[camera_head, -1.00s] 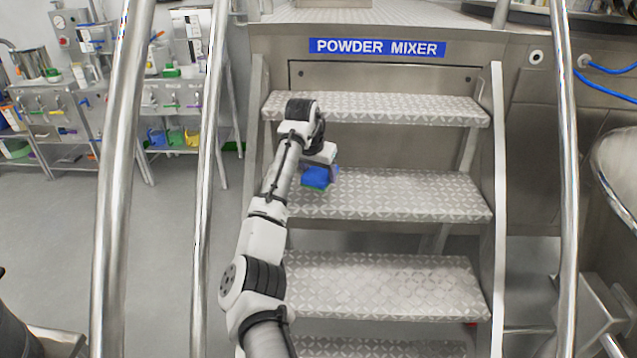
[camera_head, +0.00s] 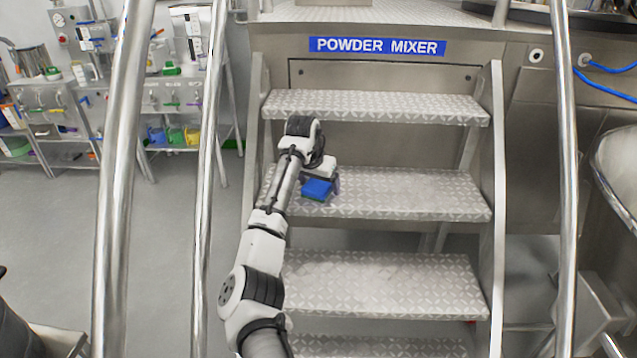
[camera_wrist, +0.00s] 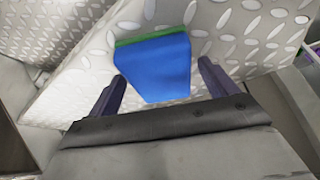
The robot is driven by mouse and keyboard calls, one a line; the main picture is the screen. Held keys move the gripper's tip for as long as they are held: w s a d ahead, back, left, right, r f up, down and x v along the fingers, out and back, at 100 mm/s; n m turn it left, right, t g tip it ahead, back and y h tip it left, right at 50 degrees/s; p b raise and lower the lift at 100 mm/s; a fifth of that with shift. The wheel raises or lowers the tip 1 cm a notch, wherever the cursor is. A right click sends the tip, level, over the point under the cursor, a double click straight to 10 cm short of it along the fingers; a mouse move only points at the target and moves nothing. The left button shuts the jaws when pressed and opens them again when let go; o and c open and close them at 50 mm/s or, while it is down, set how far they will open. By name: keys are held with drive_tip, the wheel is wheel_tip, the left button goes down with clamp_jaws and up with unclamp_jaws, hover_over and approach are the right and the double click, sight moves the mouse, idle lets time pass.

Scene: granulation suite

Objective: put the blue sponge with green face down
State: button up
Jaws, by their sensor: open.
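The blue sponge with a green face (camera_head: 317,189) is at the left part of a patterned metal step (camera_head: 400,192), the second from the top in the head view. In the wrist view the sponge (camera_wrist: 155,68) lies between and a little beyond my fingers, its green face showing as a strip along the far edge. My gripper (camera_wrist: 160,88) is open, with a finger on each side of the sponge. In the head view my gripper (camera_head: 326,182) is at the sponge, partly hidden by my wrist. I cannot tell exactly whether the sponge rests fully on the step.
Steel handrails (camera_head: 568,180) flank the stairs, with another on the left (camera_head: 207,180). More steps lie above (camera_head: 380,107) and below (camera_head: 390,283). The step's right part is clear. A shelf with tools and bins (camera_head: 175,137) stands at the left back.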

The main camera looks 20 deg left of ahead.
drive_tip(key=b+v, duration=0.1)
drive_tip(key=v, duration=1.1)
drive_tip(key=shift+r, duration=0.2)
